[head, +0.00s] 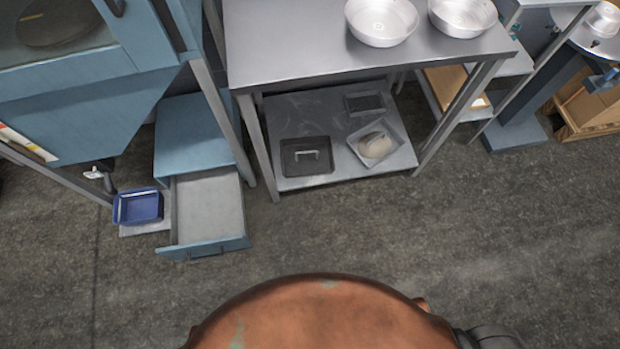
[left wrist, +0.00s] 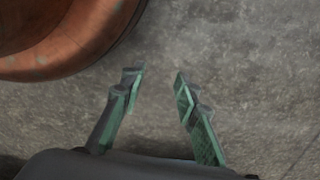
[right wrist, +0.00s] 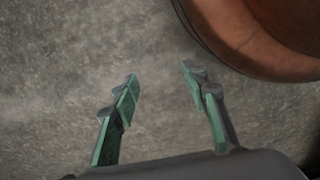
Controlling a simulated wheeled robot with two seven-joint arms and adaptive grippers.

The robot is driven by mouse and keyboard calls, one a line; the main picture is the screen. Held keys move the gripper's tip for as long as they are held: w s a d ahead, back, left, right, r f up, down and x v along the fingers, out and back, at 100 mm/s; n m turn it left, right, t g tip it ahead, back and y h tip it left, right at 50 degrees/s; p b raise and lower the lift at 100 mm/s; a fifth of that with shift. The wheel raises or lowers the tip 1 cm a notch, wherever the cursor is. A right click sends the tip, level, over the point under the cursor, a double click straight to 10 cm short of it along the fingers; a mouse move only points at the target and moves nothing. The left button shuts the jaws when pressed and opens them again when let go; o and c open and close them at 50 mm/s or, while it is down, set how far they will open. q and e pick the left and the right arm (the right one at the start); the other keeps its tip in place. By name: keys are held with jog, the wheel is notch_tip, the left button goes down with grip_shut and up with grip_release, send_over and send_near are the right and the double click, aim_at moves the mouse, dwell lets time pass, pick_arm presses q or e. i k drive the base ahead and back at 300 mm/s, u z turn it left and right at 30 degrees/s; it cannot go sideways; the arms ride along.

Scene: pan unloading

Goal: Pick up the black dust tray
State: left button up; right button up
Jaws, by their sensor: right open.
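A black tray (head: 292,165) with a grey handle-like piece on it sits on the lower shelf of the metal table, at its front left. It is the closest match to the black dust tray. A smaller dark tray (head: 365,103) lies farther back on the same shelf. My left gripper (left wrist: 156,78) is open and empty above bare floor in the left wrist view. My right gripper (right wrist: 160,78) is open and empty above bare floor in the right wrist view. Neither gripper shows in the head view, and both are away from the trays.
A light tray (head: 398,148) holding a pale rounded thing is on the lower shelf (head: 345,168). The tabletop (head: 290,50) above carries silver pans (head: 382,22). Table legs flank the shelf. An open drawer (head: 208,210) and blue tray (head: 138,207) are left. The floor in front is clear.

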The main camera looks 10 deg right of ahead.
aim_at(310, 156)
jog(key=z, duration=0.05)
jog(key=k, duration=0.3)
jog(key=u, duration=0.75)
jog(key=i, duration=0.65)
jog(key=u, duration=1.8)
jog(key=k, duration=0.7)
jog(key=z, duration=1.3)
